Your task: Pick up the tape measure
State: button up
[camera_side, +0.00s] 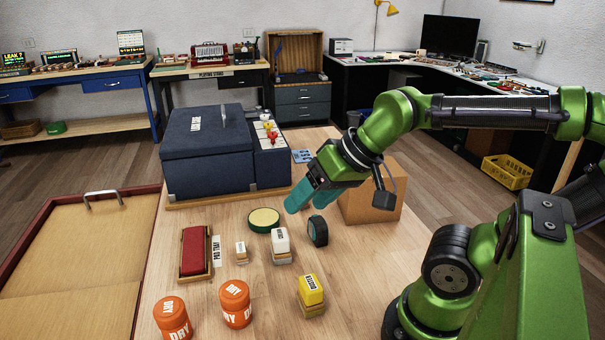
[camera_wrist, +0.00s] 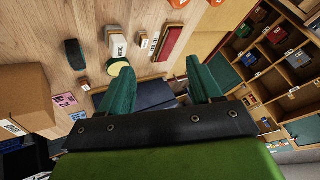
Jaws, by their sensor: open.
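What looks like the tape measure is a small dark rounded block with a teal-grey side face (camera_side: 317,231), standing on the wooden table in front of the cardboard box. In the wrist view it is the dark block (camera_wrist: 74,53) at upper left, outside the span of the fingers. My gripper (camera_side: 311,198) has teal fingers and is held above the table, a little behind and above the block in the side view. In the wrist view the gripper (camera_wrist: 160,78) is open, with nothing between its fingers.
A round cream-topped tin (camera_side: 264,219) and a white-topped stamp (camera_side: 281,244) stand close left of the block. The cardboard box (camera_side: 372,203) is behind right, a blue case (camera_side: 208,155) behind left. A yellow stamp (camera_side: 311,290) and orange jars (camera_side: 235,304) stand in front.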

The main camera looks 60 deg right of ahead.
jog(key=w+d+f+m+g+h, duration=0.25)
jog(key=w+d, duration=0.25)
jog(key=d, duration=0.4)
jog(key=m+g, duration=0.1)
jog(key=g, duration=0.4)
send_over(318, 219)
notch_tip(318, 219, down, 4)
jog(key=shift+y, duration=0.35)
jog(key=f, duration=1)
jog(key=shift+s+d+f, duration=0.25)
jog(key=shift+s+f, duration=0.05)
jog(key=shift+f, duration=0.05)
jog(key=shift+t, duration=0.25)
jog(key=shift+w+a+f, duration=0.15)
jog(key=shift+f, duration=1.2)
jog(key=shift+w+a+f, duration=0.1)
jog(key=shift+a+f, duration=0.05)
jog(key=shift+f, duration=1.15)
grip_shut()
